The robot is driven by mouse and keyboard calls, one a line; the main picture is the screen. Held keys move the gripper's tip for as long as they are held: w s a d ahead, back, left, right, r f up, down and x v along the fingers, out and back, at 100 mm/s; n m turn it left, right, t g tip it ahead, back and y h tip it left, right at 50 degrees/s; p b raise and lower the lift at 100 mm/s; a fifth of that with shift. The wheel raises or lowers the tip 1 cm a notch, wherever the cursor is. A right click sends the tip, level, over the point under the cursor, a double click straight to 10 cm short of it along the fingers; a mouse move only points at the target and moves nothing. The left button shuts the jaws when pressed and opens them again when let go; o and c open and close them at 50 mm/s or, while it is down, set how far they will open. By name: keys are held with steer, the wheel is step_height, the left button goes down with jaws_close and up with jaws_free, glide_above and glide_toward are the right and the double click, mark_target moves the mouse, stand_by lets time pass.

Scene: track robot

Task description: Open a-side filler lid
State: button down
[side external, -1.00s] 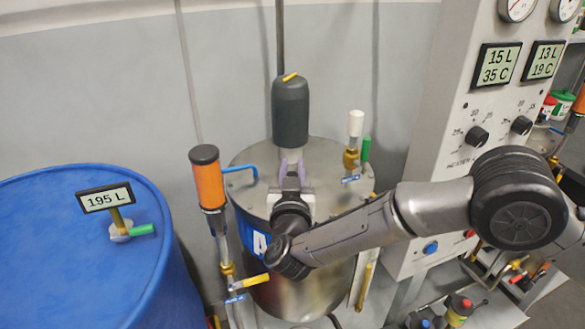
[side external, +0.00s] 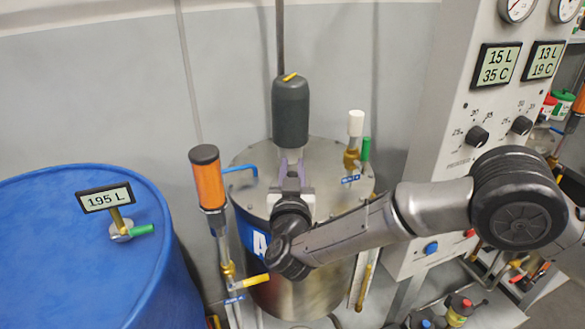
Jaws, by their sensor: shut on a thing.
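The A-side tank (side external: 325,205) is a steel drum with a flat metal top and a blue label, which my wrist partly covers. My gripper (side external: 291,168) is over the tank top, in front of the dark grey motor (side external: 290,112). Its two purple-grey fingers point away from the camera and are shut on a small part at the tank top, apparently the filler lid. The fingers and wrist hide that part, so its outline and whether it is raised cannot be told.
A blue handle pipe (side external: 240,169) and an orange cylinder (side external: 206,180) stand left of the gripper. A white-capped brass valve (side external: 354,140) stands right. A blue barrel (side external: 60,250) fills the left; a control panel (side external: 440,140) stands right.

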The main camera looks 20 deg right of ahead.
steer(key=shift+r, duration=0.15)
steer(key=shift+w+r+n+g+y, duration=0.2)
steer(key=shift+w+n+g+y, duration=0.1)
steer(key=shift+g, duration=0.7)
steer(key=g, duration=0.2)
steer(key=w+n+g+y, duration=0.1)
steer(key=g, duration=0.1)
steer(key=shift+w+r, duration=0.1)
steer(key=shift+r, duration=0.1)
steer(key=shift+w+f+n+g+y, duration=0.15)
steer(key=shift+w+n+g, duration=0.2)
steer(key=shift+g, duration=0.75)
steer(key=shift+w+r+n+g+y, duration=0.15)
steer(key=shift+w+n+g, duration=0.15)
steer(key=shift+g, duration=0.8)
steer(key=shift+w+f+n+g, duration=0.1)
steer(key=shift+n+g, duration=0.15)
steer(key=shift+g, duration=0.35)
steer(key=c, duration=0.7)
jaws_free()
steer(key=shift+f, duration=0.1)
steer(key=shift+s+t, duration=0.25)
steer(key=shift+t, duration=0.15)
